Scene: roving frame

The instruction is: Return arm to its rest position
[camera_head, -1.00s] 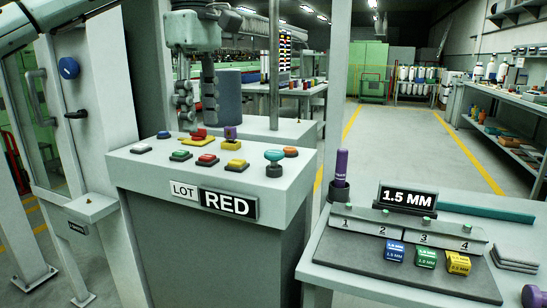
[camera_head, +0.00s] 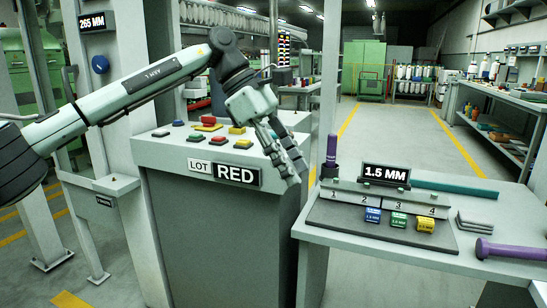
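My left arm (camera_head: 130,92) reaches in from the left across the control console (camera_head: 215,225). Its gripper (camera_head: 292,172) hangs over the console's right front corner, with the fingers pointing down and to the right. The two fingers look apart, seen at an angle, with nothing visible between them. The gripper hides the right end of the console top. Whether it touches the console I cannot tell. My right gripper is out of view.
The console has several coloured buttons (camera_head: 215,140) and a LOT RED sign (camera_head: 224,172). The bench (camera_head: 440,262) at right carries a 1.5 MM sign (camera_head: 386,176), coloured blocks (camera_head: 398,220), an upright purple tool (camera_head: 331,150) and a lying purple one (camera_head: 510,251). The floor aisle (camera_head: 410,140) is clear.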

